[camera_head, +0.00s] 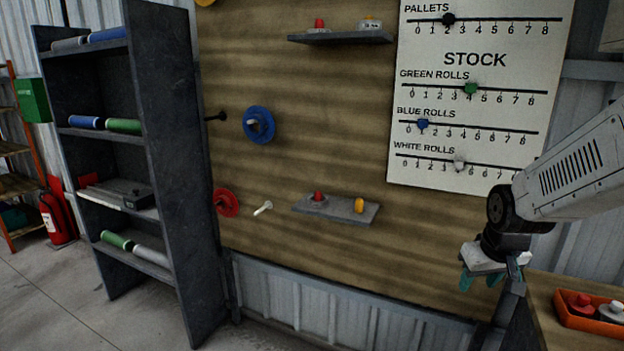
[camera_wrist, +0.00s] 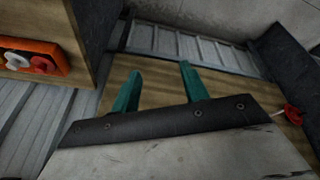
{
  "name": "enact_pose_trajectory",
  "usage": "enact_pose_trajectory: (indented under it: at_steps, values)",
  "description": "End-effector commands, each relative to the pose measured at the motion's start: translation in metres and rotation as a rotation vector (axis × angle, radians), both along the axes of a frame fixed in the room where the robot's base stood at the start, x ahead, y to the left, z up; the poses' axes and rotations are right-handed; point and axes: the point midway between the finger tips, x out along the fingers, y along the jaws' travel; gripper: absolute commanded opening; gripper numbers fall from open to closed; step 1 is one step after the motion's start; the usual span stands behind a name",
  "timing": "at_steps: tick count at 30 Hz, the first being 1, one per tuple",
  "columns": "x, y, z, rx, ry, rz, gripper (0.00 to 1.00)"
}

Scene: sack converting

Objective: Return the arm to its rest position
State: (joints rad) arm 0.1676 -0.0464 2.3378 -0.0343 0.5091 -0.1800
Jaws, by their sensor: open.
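My gripper (camera_head: 481,279) hangs at the right of the head view, in front of the lower edge of the wooden wall panel (camera_head: 290,160). Its teal fingers point down, are apart and hold nothing. In the wrist view, the two teal fingers (camera_wrist: 160,90) stand apart with nothing between them. Beyond them show the wooden panel and ribbed grey metal. My white arm reaches in from the right edge of the head view.
An orange tray (camera_head: 572,318) with red and white items sits on a wooden surface at the lower right, close to my gripper. A small shelf (camera_head: 336,209) projects from the panel. A dark rack (camera_head: 190,180) with rolls stands left. A STOCK board (camera_head: 475,60) hangs behind my arm.

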Motion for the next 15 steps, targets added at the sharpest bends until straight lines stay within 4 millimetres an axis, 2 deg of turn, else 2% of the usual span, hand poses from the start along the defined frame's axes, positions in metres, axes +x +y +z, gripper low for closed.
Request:
enact_pose_trajectory:
  at_steps: [1, 3, 9, 12, 15]
  values:
    - [-0.031, 0.01, 0.012, 0.019, 0.059, -0.02, 0.45]
    - [-0.073, 0.023, 0.024, 0.043, 0.147, -0.05, 0.45]
    - [-0.179, 0.052, 0.055, 0.079, 0.327, -0.101, 0.45]
    - [-0.218, 0.061, 0.068, 0.083, 0.353, -0.098, 0.45]
    - [-0.239, 0.067, 0.077, 0.083, 0.325, -0.077, 0.45]
